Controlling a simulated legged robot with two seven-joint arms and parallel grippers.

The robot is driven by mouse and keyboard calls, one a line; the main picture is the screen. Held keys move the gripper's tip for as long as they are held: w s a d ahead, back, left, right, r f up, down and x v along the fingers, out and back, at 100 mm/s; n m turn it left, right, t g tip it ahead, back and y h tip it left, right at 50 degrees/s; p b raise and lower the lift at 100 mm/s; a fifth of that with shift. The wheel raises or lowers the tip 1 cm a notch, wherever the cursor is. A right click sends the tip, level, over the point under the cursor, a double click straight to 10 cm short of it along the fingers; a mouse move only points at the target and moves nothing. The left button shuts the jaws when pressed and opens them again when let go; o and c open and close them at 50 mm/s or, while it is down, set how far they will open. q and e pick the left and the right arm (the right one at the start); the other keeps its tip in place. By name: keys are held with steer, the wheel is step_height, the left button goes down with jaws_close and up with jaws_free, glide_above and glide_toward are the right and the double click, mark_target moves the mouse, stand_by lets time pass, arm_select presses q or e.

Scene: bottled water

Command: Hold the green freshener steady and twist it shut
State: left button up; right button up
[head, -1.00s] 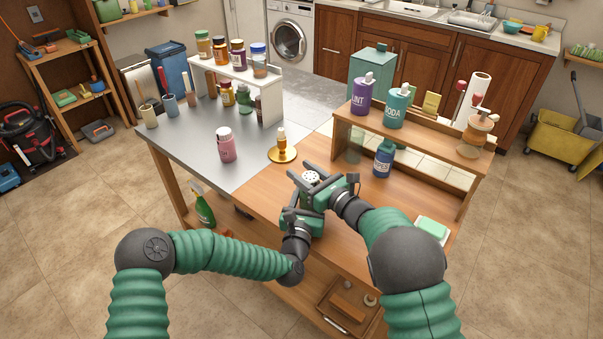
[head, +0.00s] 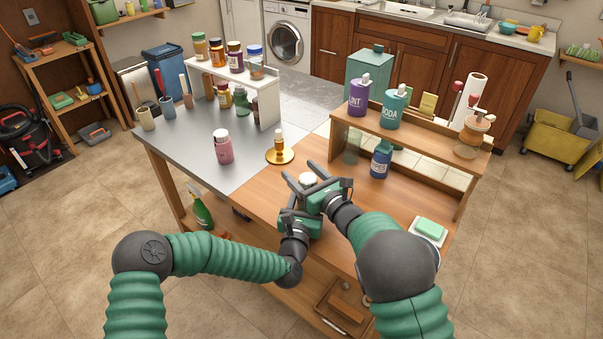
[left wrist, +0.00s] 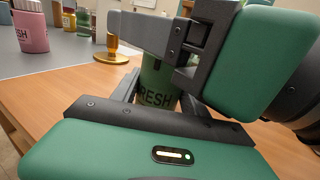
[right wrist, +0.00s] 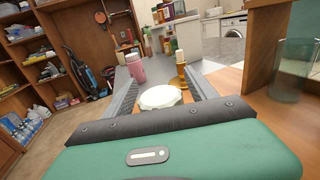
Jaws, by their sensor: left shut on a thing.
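The green freshener (left wrist: 158,88) stands upright on the wooden part of the table, its lettering partly showing in the left wrist view. My left gripper (head: 300,213) is shut on its body, low down; the body is mostly hidden in the head view. Its white top (head: 308,179) shows above, a plain scalloped lid in the right wrist view (right wrist: 160,97). My right gripper (head: 297,168) is at lid height, with one spread finger on either side of the lid. It looks open; I cannot tell whether a finger touches the lid.
A gold candle holder (head: 280,155) stands just behind the grippers. A pink bottle (head: 224,149) is on the grey surface to the left. A blue bottle (head: 381,160) stands by the wooden shelf (head: 420,136). A soap dish (head: 432,229) lies at the right edge.

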steer(key=shift+r, duration=0.1)
step_height(320, 180, up, 10)
stand_by(0.4)
steer(key=s+d+f+n+g+y, duration=0.5)
steer(key=d+f+n+g+y, duration=0.15)
steer(key=d+f+g, duration=0.35)
steer(key=w+a+t, duration=0.1)
steer(key=w+a, duration=0.2)
steer(key=a, duration=0.8)
steer(key=shift+w, duration=0.3)
